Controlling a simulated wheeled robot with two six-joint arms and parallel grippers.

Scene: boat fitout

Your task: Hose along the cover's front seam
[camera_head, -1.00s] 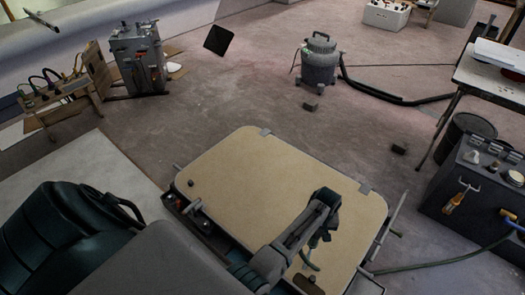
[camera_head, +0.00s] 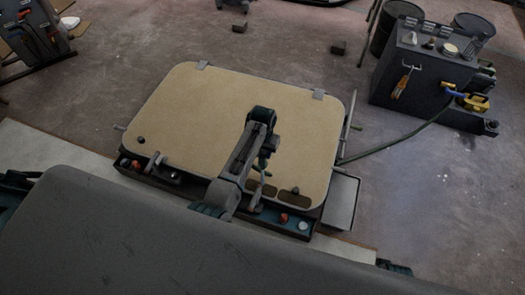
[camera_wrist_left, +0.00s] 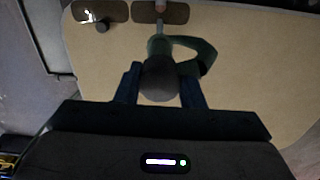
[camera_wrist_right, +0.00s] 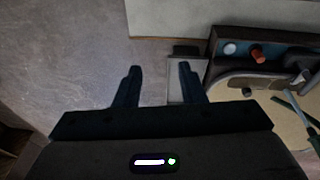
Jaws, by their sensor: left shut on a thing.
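The cover (camera_head: 210,105) is a tan, round-cornered panel lying flat on a dark box in the head view. Its near edge runs above a dark strip with red knobs (camera_head: 283,217). My left gripper (camera_head: 266,152) is over the cover's right half, shut on a tool with a round dark end and a green loop handle (camera_wrist_left: 203,58). In the left wrist view its thin tip points at one of two dark oval patches (camera_wrist_left: 88,12) by the near edge. Whether the tip touches is unclear. My right gripper (camera_wrist_right: 158,85) is open and empty over the floor.
A hose (camera_head: 400,138) runs from the cover's right side to a dark cabinet (camera_head: 430,70) with a yellow fitting (camera_head: 474,102). A grey tray (camera_head: 341,202) sticks out at the box's right.

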